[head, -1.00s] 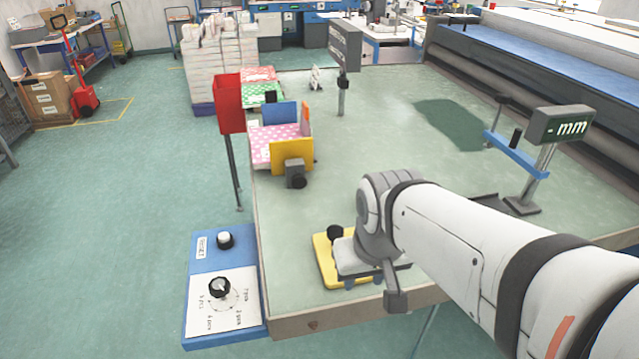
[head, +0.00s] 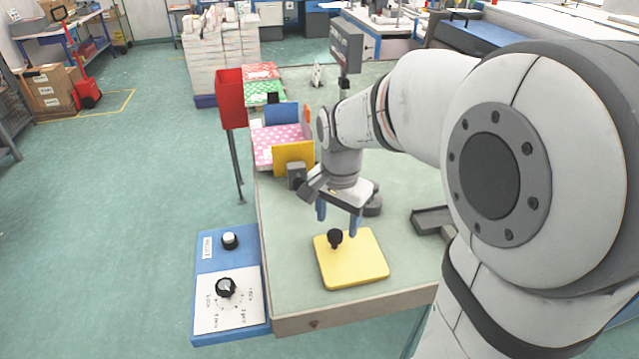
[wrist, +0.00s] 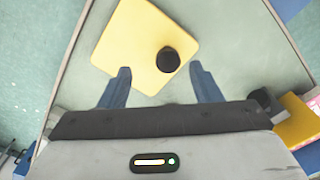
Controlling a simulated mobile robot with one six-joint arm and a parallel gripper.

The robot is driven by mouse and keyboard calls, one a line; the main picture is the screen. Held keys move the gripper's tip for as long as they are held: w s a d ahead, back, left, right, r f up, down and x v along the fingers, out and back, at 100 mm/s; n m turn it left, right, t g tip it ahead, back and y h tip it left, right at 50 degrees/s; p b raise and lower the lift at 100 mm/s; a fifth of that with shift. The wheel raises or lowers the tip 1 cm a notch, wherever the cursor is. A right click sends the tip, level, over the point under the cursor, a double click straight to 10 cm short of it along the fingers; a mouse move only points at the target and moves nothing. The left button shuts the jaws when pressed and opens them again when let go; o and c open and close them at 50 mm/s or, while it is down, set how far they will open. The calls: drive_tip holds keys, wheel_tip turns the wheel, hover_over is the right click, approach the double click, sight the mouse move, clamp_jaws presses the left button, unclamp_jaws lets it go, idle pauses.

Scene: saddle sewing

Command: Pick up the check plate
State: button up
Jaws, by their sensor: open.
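The check plate (head: 352,268) is a yellow square plate with a black knob (head: 335,238) near its back left edge. It lies flat on the table's near end. In the wrist view the plate (wrist: 133,45) is ahead of the fingers, and its black knob (wrist: 168,60) shows between and a little beyond the fingertips. My gripper (head: 338,222) is open and empty, with blue fingers pointing down above the plate's back edge. In the wrist view my gripper (wrist: 160,73) has its fingers spread either side of the knob, with no contact visible.
A blue control box (head: 228,285) with knobs stands left of the table's near end. A yellow, blue and pink fixture (head: 293,158) stands behind my gripper on the left edge. A dark tray (head: 432,221) lies to the right. A red bin (head: 231,98) stands on a post.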

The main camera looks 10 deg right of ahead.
sight(335, 234)
drive_tip(key=shift+w+f+m, duration=0.2)
drive_tip(key=shift+w+m, duration=0.6)
drive_tip(key=shift+w, duration=0.15)
wheel_tip(335, 234, down, 8)
drive_tip(key=shift+d+r+p, duration=0.1)
drive_tip(key=shift+r+p, duration=0.05)
drive_tip(key=shift+p, duration=0.55)
drive_tip(key=shift+c, duration=0.4)
drive_tip(key=c, duration=1.1)
drive_tip(key=shift+c, duration=0.2)
